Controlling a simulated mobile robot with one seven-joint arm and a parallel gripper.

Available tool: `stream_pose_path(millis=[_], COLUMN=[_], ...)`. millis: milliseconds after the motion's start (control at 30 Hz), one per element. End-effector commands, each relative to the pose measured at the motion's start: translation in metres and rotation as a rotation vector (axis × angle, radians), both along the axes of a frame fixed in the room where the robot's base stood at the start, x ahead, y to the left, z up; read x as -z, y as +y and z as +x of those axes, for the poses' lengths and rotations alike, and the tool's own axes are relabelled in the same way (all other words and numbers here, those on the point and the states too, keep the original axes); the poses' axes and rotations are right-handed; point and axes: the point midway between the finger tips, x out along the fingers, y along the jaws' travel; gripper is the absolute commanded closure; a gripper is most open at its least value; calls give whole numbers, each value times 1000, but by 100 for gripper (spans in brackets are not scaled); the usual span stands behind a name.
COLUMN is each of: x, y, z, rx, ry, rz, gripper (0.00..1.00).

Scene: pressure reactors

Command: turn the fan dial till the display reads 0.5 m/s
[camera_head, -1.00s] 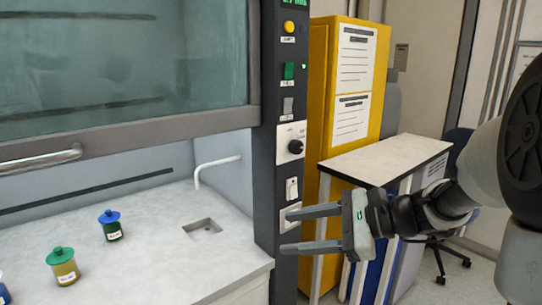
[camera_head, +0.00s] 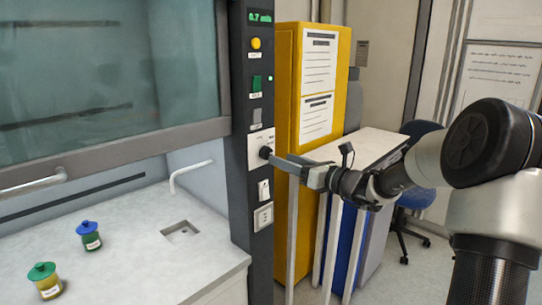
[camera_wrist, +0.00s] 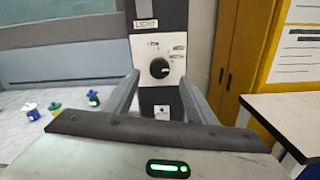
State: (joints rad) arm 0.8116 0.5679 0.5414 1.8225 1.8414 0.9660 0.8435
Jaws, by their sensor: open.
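The fan dial (camera_wrist: 159,68) is a round black knob on a white plate on the fume hood's dark control post. In the head view the dial (camera_head: 265,152) is partly hidden at the tip of my gripper (camera_head: 278,162). In the wrist view my gripper (camera_wrist: 158,92) is open, its two fingers pointing at the plate on either side of the dial, with nothing between them. I cannot tell whether a finger touches the dial. The green display (camera_head: 260,17) at the top of the post seems to read 0.7 m/s.
A yellow button (camera_head: 255,43), a green switch (camera_head: 256,84) and a grey switch sit above the dial; a white switch (camera_head: 263,190) and a socket (camera_head: 263,216) sit below. A yellow cabinet (camera_head: 285,90) and a white-topped bench (camera_head: 365,147) stand right of the post.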

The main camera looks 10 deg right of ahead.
Motion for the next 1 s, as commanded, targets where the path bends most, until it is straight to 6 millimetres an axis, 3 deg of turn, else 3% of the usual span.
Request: stream_pose_path(millis=[300,733,1000], x=[0,0,0], y=[32,38,38], z=[43,52,51], rx=[-2,0,-1], ry=[0,0,0], rz=[0,-1,-1], gripper=[49,49,90])
